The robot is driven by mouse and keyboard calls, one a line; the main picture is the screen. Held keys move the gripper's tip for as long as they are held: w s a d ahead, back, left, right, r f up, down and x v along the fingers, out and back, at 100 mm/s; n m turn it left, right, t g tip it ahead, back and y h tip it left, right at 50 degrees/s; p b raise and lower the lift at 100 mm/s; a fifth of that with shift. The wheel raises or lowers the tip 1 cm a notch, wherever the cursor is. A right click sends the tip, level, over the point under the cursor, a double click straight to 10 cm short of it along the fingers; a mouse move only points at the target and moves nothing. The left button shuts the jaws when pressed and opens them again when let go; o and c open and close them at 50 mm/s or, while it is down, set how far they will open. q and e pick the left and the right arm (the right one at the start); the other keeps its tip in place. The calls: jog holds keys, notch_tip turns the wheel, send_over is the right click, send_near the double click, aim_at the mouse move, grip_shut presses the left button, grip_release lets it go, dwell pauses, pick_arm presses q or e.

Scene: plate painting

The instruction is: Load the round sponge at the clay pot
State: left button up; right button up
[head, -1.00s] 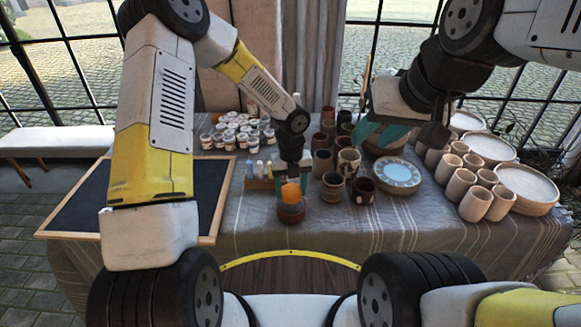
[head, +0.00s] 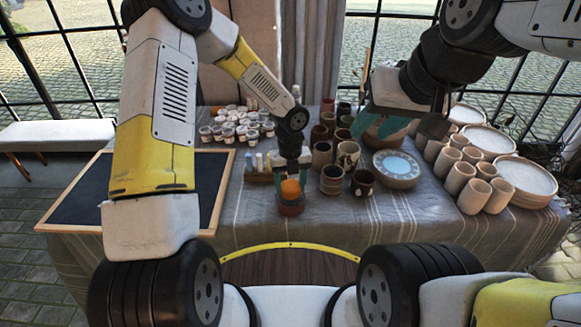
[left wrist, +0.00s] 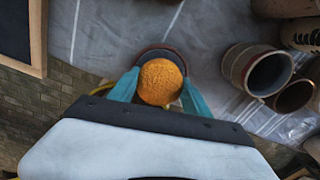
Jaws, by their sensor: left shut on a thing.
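The round orange sponge (head: 290,189) is held between the teal fingers of my left gripper (left wrist: 158,88), which is shut on it. A small reddish-brown clay pot (head: 291,208) stands on the table near its front edge. The sponge is at the pot's mouth; in the left wrist view it covers most of the opening, with the dark pot rim (left wrist: 160,51) showing behind it. I cannot tell how far the sponge is inside. My right gripper (head: 378,128) hangs over the back right of the table, its teal fingers apart and nothing seen between them.
Brown cups (head: 332,180) stand right of the pot, close to my left gripper. A blue-centred plate (head: 397,168) lies further right, with pale cups (head: 474,197) and stacked plates (head: 526,182) beyond. Paint jars (head: 240,128) stand behind; a dark framed board (head: 140,190) lies left.

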aim_at(290, 185)
pick_arm(q)
jog(key=shift+f, duration=0.55)
dwell(1.2)
jog(key=shift+r, duration=3.55)
jog(key=shift+a, duration=0.1)
